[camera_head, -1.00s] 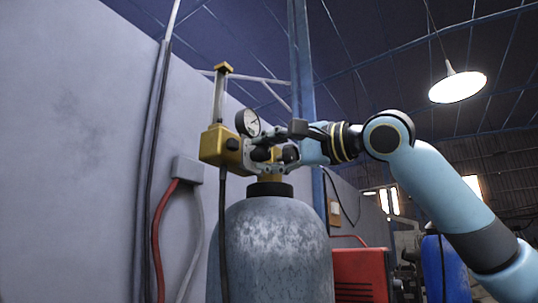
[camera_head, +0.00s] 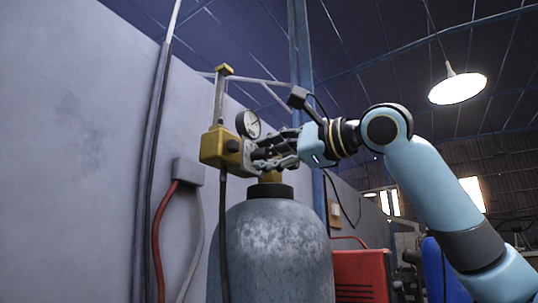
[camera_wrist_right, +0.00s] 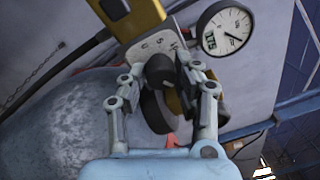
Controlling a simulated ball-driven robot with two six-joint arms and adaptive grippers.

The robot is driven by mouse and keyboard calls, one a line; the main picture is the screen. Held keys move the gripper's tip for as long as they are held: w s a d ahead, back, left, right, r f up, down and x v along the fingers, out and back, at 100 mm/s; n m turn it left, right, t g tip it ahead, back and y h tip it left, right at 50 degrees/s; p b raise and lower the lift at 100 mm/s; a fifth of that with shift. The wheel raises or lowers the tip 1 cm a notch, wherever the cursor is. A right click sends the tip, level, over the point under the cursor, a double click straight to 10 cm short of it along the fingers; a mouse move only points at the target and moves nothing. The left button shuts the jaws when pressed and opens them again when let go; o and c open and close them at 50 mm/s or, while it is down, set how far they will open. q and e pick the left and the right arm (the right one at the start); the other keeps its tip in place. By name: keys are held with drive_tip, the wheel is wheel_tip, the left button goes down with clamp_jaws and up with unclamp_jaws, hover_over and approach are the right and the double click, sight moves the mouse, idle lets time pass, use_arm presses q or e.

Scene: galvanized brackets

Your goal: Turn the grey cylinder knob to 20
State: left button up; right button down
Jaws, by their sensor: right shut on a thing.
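The grey cylinder (camera_head: 275,240) stands upright in the middle of the head view, with a yellow valve block (camera_head: 218,146) at its top. In the right wrist view a dark round knob (camera_wrist_right: 159,70) sits in front of a pale plate (camera_wrist_right: 150,44) with printed marks, too small to read surely. My right gripper (camera_head: 258,154) reaches the valve from the right. In the wrist view its fingers (camera_wrist_right: 162,62) are closed around the knob and partly hide it. The knob's pointer cannot be made out. My left gripper is not in view.
A round pressure gauge (camera_head: 248,124) sits just above the gripper, and shows in the wrist view (camera_wrist_right: 227,30). A dark hose (camera_head: 223,240) hangs down left of the cylinder. A wall with a grey box (camera_head: 187,170) and red cable is at left. A red cabinet (camera_head: 360,275) stands behind.

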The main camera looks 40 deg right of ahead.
idle(0.3)
drive_tip(key=c, duration=1)
unclamp_jaws()
wheel_tip(320, 180, up, 9)
drive_tip(key=shift+f, duration=0.1)
drive_tip(key=shift+d+r, duration=0.15)
drive_tip(key=shift+r, duration=0.4)
